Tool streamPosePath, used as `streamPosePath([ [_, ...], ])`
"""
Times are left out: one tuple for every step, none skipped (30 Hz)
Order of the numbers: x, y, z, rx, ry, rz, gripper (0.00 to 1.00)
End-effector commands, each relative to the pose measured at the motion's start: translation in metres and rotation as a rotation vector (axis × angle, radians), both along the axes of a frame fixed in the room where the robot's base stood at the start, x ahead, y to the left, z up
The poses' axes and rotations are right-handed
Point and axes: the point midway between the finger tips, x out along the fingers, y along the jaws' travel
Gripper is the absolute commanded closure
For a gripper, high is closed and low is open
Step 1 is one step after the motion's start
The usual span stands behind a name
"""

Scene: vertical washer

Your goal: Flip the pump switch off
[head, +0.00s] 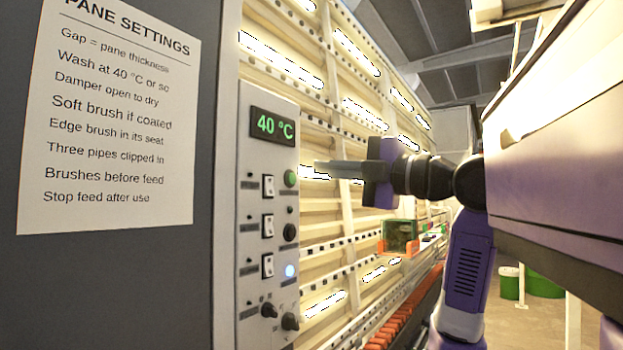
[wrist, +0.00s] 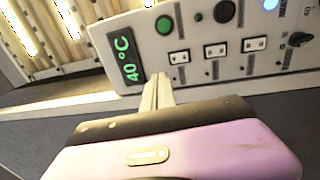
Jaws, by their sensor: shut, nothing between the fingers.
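A grey control panel (head: 252,200) carries three white rocker switches in a column: the top one (head: 268,185), the middle one (head: 268,225) and the bottom one (head: 267,265). In the wrist view they run left to right as the top switch (wrist: 179,57), middle switch (wrist: 214,51) and bottom switch (wrist: 255,44). Their labels are too small to read, so I cannot tell which is the pump switch. My gripper (head: 318,165) is shut and empty, to the right of the panel in the head view. Its fingertips (wrist: 160,78) appear near the top switch and display; contact is not visible.
A green "40 °C" display (head: 273,126) sits above the switches. A paper sign (head: 110,120) hangs left. The washer frame (head: 350,130) with rollers stretches behind.

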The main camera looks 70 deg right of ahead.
Motion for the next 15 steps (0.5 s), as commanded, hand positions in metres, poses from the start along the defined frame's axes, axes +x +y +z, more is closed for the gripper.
streamPosePath([
  [-0.009,0.002,0.000,-0.004,-0.001,-0.003,1.00],
  [-0.013,0.003,0.000,-0.004,-0.001,-0.003,1.00],
  [-0.019,0.004,0.001,-0.002,-0.001,-0.002,1.00],
  [-0.022,0.005,0.002,-0.002,-0.001,-0.002,1.00],
  [-0.025,0.005,0.002,-0.002,-0.001,-0.002,1.00],
  [-0.029,0.006,0.003,-0.002,-0.001,-0.002,1.00],
  [-0.031,0.007,0.003,-0.002,-0.001,-0.001,1.00],
  [-0.033,0.008,0.004,-0.002,0.000,-0.001,1.00],
  [-0.034,0.008,0.004,-0.001,0.000,-0.001,1.00],
  [-0.035,0.008,0.004,-0.001,0.000,-0.001,1.00],
  [-0.036,0.008,0.004,-0.001,0.000,-0.001,1.00],
  [-0.036,0.009,0.004,0.000,0.001,0.000,1.00],
  [-0.036,0.009,0.004,0.000,0.001,0.000,1.00],
  [-0.036,0.009,0.004,0.000,0.001,0.000,1.00],
  [-0.036,0.009,0.004,0.000,0.001,0.000,1.00],
])
